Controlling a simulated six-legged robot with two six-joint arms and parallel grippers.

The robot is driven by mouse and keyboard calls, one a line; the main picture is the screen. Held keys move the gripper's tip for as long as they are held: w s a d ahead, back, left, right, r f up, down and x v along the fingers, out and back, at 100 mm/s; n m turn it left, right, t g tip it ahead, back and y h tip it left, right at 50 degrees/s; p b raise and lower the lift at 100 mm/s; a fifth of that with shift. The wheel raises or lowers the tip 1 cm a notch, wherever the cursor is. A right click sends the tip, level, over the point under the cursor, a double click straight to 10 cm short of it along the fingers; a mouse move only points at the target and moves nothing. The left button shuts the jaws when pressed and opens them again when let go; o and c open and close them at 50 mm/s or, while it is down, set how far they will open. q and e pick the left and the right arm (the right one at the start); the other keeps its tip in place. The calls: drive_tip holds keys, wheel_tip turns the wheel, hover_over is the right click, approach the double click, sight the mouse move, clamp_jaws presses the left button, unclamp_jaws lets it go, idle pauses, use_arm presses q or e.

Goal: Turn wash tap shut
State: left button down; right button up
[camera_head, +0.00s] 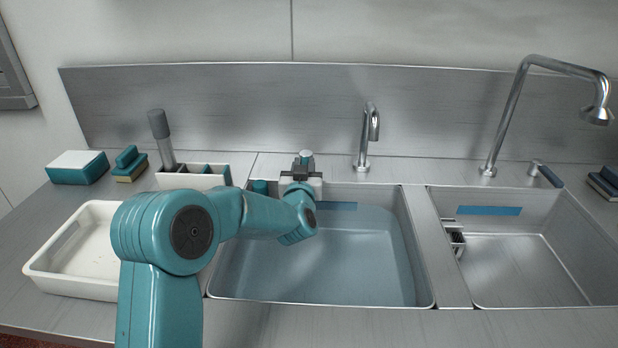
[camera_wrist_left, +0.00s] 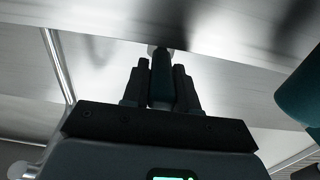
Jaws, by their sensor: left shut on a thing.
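The wash tap's chrome spout (camera_head: 368,138) rises behind the water-filled left basin (camera_head: 421,245). No stream from it can be made out. My left gripper (camera_head: 304,163) is at the back edge of this basin, left of the spout. In the left wrist view my left gripper (camera_wrist_left: 160,84) is shut on a dark teal lever (camera_wrist_left: 162,76), which looks like the tap handle. The lever stands between the two dark fingers, with a pale metal end beyond it. In the head view the gripper and wrist hide most of the handle. My right gripper is not in view.
A second tap (camera_head: 508,115) with its own lever (camera_head: 545,174) stands behind the right basin (camera_head: 520,270). A white tray (camera_head: 40,267), a sponge (camera_head: 130,170), a teal-and-white box (camera_head: 78,170) and a caddy with a grey-handled brush (camera_head: 160,130) are left. A steel splashback (camera_head: 220,105) runs behind.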

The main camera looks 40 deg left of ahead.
use_arm(q)
drive_tip(key=c, duration=1)
unclamp_jaws()
drive_tip(key=shift+o, duration=0.2)
drive_tip(key=shift+a, duration=0.1)
drive_tip(key=b+v, duration=0.1)
drive_tip(key=v, duration=1.5)
drive_tip(key=shift+s, duration=0.2)
